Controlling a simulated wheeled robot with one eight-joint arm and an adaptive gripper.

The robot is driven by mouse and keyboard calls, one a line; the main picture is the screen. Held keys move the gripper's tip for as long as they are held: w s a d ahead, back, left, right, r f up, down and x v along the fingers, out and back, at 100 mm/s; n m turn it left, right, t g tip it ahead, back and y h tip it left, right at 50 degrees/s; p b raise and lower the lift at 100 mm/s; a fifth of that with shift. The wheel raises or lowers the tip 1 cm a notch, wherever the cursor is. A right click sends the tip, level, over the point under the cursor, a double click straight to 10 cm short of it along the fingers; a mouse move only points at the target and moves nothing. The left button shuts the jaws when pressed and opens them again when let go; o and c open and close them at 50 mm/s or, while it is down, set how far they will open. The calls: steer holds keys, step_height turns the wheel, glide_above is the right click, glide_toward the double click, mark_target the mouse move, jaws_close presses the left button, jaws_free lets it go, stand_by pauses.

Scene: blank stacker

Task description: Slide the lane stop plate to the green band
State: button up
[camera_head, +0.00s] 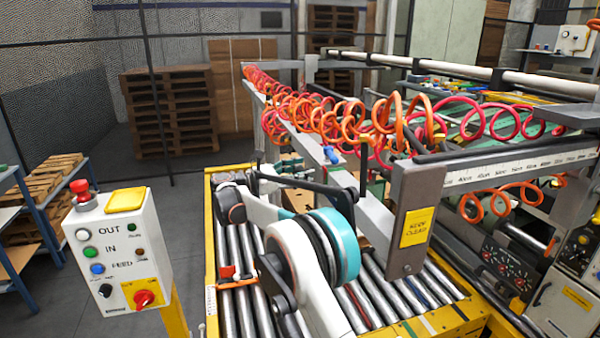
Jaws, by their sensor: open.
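An orange-red bracket with a dark block (236,277) sits over the left side of the roller bed, by the yellow side rail; it may be the lane stop plate, but I cannot tell for sure. A white marked strip (211,301) is on the rail just left of it. I cannot make out a green band on the rail. My white and teal arm (335,245) reaches across the rollers and covers the middle of the bed. My gripper cannot be made out; arm links hide the area beyond them.
A control box (118,248) with buttons stands left of the conveyor. A grey post with a yellow sign (416,228) rises close on the right of my arm. Coiled orange hoses (330,115) hang over the bed. Bare rollers (435,285) show at right front.

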steer(key=v, duration=1.2)
